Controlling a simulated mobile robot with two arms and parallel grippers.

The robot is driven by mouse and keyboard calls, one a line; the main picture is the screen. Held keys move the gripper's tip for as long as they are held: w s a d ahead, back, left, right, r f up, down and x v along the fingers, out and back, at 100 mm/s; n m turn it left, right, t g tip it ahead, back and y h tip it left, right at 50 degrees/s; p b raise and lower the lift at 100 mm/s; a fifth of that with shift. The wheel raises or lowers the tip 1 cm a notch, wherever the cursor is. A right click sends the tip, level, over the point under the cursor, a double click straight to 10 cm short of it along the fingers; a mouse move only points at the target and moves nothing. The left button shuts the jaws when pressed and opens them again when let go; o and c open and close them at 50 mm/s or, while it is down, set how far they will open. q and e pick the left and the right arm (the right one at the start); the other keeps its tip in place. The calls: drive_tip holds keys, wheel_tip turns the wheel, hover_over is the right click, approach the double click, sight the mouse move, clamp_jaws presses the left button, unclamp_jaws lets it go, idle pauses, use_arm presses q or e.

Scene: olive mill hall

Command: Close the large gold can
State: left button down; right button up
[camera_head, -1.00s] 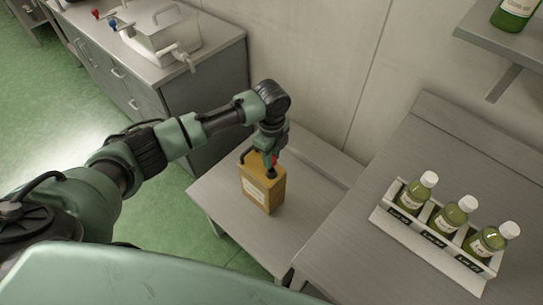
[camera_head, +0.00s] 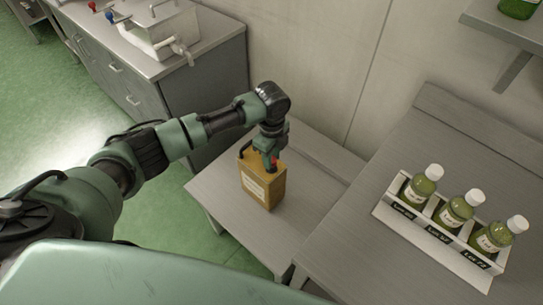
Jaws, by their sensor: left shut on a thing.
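The large gold can (camera_head: 262,188) is a boxy tin with a pale label on its front. It stands upright on the low grey bench, near the middle of the head view. My left gripper (camera_head: 271,165) points down at the top of the can. It is shut on a small red cap (camera_head: 274,159), mostly hidden between the fingers. The can's opening is hidden by the gripper, so I cannot tell how the cap sits on it. My right gripper is not in view.
A white rack (camera_head: 432,232) with three green bottles stands on the higher grey table (camera_head: 350,235) at right. A wall shelf (camera_head: 500,40) is above it. A metal tank (camera_head: 165,32) with a tap stands on the cabinet at upper left. Bare bench (camera_head: 232,222) surrounds the can.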

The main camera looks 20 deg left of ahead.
use_arm(q)
drive_tip(key=shift+r+p, duration=0.1)
drive_tip(key=shift+p, duration=0.25)
idle(0.8)
drive_tip(key=shift+f, duration=1.25)
idle(1.9)
drive_tip(key=c, duration=1)
unclamp_jaws()
drive_tip(key=shift+c, duration=1.2)
